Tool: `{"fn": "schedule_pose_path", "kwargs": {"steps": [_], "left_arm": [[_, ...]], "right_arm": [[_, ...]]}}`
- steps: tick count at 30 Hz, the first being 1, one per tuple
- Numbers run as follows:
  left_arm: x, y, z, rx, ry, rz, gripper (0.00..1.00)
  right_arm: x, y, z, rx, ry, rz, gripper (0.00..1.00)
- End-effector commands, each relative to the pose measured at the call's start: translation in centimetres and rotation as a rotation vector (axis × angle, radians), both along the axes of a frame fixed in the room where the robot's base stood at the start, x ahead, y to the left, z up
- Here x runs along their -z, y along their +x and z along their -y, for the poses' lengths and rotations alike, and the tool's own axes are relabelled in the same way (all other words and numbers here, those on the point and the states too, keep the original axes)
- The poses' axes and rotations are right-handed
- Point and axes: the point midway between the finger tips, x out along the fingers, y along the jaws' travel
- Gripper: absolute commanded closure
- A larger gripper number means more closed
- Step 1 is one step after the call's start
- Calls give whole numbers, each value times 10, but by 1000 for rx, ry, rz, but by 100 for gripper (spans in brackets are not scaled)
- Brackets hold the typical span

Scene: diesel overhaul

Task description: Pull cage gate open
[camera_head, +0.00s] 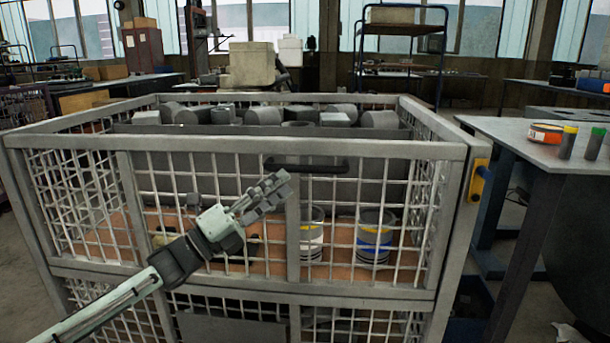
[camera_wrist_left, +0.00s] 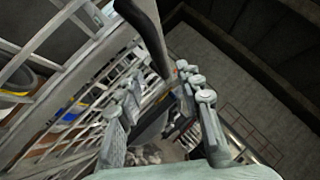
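The grey wire-mesh cage gate (camera_head: 220,150) stands in front of me and looks closed. A black bar handle (camera_head: 307,164) is fixed across its upper part, right of centre. My left gripper (camera_head: 270,192) is just below and left of the handle, in front of the mesh. In the left wrist view its fingers (camera_wrist_left: 160,112) are spread apart with nothing held. The black handle (camera_wrist_left: 148,32) comes in from the top and ends near the fingertips. I cannot tell whether they touch. A yellow latch piece (camera_head: 481,181) sits on the cage's right post. My right gripper is not in view.
Inside the cage are dark cylindrical parts (camera_head: 264,116) and two banded cans (camera_head: 374,238). A metal table (camera_head: 545,150) with an orange tin (camera_head: 545,134) stands close on the right. A blue wheeled rack (camera_head: 443,60) stands behind.

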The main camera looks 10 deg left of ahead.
Motion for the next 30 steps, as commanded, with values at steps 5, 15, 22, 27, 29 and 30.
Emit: {"fn": "schedule_pose_path", "kwargs": {"steps": [5, 15, 22, 27, 29, 30], "left_arm": [[-15, 15, 21, 4, -4, 4, 64], [-28, 40, 49, 1, -3, -1, 64], [-29, 42, 51, 0, -2, -2, 64], [-29, 42, 51, 0, -2, -2, 75], [-29, 42, 51, 0, -2, -2, 83], [-29, 42, 51, 0, -2, -2, 88]], "right_arm": [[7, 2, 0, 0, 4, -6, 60], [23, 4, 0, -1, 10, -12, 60], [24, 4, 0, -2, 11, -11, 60], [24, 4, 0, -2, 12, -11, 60], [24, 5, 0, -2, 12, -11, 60], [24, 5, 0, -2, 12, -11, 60]]}}
